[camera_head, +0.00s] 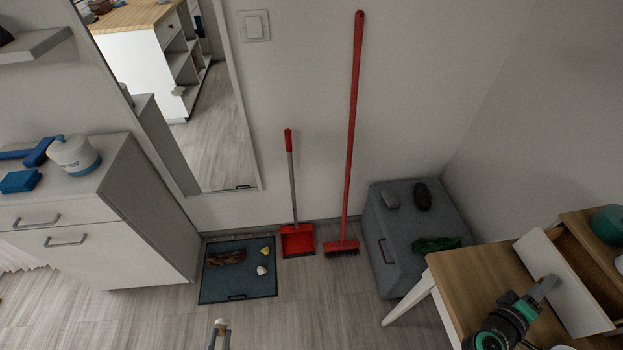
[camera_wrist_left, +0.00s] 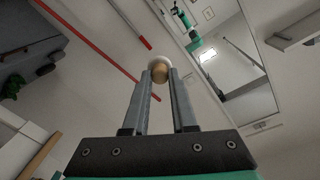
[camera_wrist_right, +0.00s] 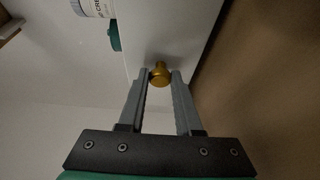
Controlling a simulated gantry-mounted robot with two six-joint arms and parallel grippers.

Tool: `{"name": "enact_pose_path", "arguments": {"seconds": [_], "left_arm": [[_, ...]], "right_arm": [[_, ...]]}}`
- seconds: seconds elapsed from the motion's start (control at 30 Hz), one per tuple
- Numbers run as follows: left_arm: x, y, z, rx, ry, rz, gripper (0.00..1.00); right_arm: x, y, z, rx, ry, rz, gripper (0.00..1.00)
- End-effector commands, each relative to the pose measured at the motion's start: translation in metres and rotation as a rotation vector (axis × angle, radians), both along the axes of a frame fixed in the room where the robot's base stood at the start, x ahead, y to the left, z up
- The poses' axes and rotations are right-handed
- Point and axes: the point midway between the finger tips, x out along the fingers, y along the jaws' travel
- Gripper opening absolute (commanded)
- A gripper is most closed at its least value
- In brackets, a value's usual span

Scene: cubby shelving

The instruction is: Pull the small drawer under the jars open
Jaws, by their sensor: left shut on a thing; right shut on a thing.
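The small drawer's white front (camera_head: 562,275) is at the right of the head view, standing out from the wooden box (camera_head: 583,222), with a brown strip visible between them. A teal jar (camera_head: 608,224) sits on top of the box. My right gripper (camera_head: 547,285) reaches the front. In the right wrist view, its fingers are shut on the brass knob (camera_wrist_right: 160,74) of the white front (camera_wrist_right: 185,40). My left gripper (camera_head: 220,330) is at the bottom of the head view, far from the drawer. It is shut on a small round white-and-tan object (camera_wrist_left: 159,69).
A wooden desktop (camera_head: 465,285) lies beside the drawer. A grey storage box (camera_head: 395,240), red broom (camera_head: 353,130) and red dustpan (camera_head: 297,240) stand along the wall. A dark mat (camera_head: 235,285) lies on the floor. A white cabinet (camera_head: 150,220) is at left.

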Motion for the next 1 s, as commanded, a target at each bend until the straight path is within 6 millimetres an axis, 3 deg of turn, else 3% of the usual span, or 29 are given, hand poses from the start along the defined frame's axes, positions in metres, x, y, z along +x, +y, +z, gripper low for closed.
{"name": "enact_pose_path", "arguments": {"seconds": [0.13, 0.17, 0.3, 0.33, 0.67, 0.77, 1.0], "left_arm": [[0.0, 0.0, 0.0, 0.0, 0.0, 0.0, 0.0], [0.0, 0.0, 0.0, 0.0, 0.0, 0.0, 0.0], [0.0, 0.0, 0.0, 0.0, 0.0, 0.0, 0.0], [0.0, 0.0, 0.0, 0.0, 0.0, 0.0, 0.0], [0.0, 0.0, 0.002, 0.0, 0.0, 0.0, 0.0], [0.0, 0.0, 0.007, 0.0, 0.0, 0.0, 0.0], [0.0, 0.0, 0.021, 0.0, 0.0, 0.0, 0.0]], "right_arm": [[0.0, 0.001, -0.002, 0.002, 0.002, 0.003, 0.0], [0.0, 0.001, -0.002, 0.002, 0.002, 0.003, 0.35], [0.0, 0.001, -0.001, 0.001, 0.002, 0.002, 0.6], [0.0, 0.001, -0.001, 0.001, 0.002, 0.002, 0.62], [-0.001, 0.004, 0.0, 0.001, 0.002, 0.002, 0.62], [-0.007, 0.015, 0.0, 0.002, 0.003, 0.005, 0.62], [-0.034, 0.065, 0.001, 0.001, 0.004, 0.008, 0.62]]}}
